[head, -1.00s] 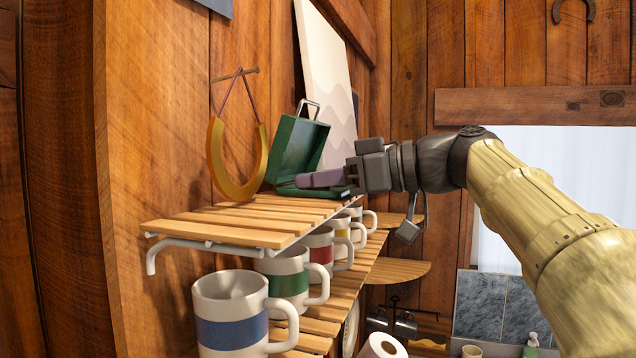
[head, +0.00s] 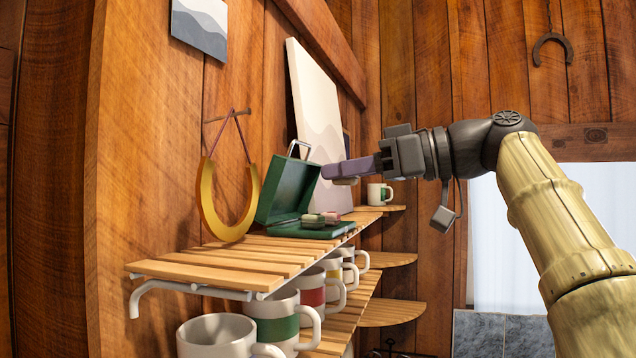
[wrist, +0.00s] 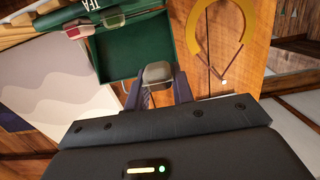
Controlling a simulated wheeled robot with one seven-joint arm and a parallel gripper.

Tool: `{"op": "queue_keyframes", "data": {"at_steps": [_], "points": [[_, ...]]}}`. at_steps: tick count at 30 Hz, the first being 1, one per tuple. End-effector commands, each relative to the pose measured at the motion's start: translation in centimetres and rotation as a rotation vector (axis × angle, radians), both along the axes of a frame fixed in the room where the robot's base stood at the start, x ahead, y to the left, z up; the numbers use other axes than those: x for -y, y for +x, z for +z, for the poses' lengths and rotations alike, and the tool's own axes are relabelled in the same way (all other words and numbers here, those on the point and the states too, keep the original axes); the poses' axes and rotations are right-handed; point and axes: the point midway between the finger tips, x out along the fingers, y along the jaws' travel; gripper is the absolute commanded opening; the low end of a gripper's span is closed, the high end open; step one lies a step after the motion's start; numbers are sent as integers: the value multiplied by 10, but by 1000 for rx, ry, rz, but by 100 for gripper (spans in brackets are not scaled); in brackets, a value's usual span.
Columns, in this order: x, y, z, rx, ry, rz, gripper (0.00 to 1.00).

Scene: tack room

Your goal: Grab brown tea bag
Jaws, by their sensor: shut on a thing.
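My gripper (head: 345,172) is raised above and to the right of the open green tea box (head: 288,190). Its purple fingers are shut on a small grey-brown tea bag (head: 346,182), which shows just below the fingertips. In the wrist view the brown tea bag (wrist: 158,73) sits between the two fingertips, clear of the box. The green tea box (wrist: 130,50) lies beyond it, its lid standing up. A greenish tea bag (head: 312,220) and a pinkish tea bag (head: 331,217) lie in the low part of the box.
The box stands on a slatted wooden shelf (head: 205,265). A gold horseshoe (head: 212,205) hangs left of it, and a tall pale panel (head: 318,120) leans behind. Several mugs (head: 280,312) stand below, and a green-banded mug (head: 380,194) farther back. Open air surrounds my gripper.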

Motion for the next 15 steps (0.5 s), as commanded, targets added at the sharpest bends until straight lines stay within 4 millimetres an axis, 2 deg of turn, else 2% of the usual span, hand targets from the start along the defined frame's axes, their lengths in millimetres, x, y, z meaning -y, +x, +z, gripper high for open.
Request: {"op": "queue_keyframes", "data": {"at_steps": [9,15], "points": [[78,-29,0,2,1,-3,3],[119,-46,2,3,1,0,3]]}}
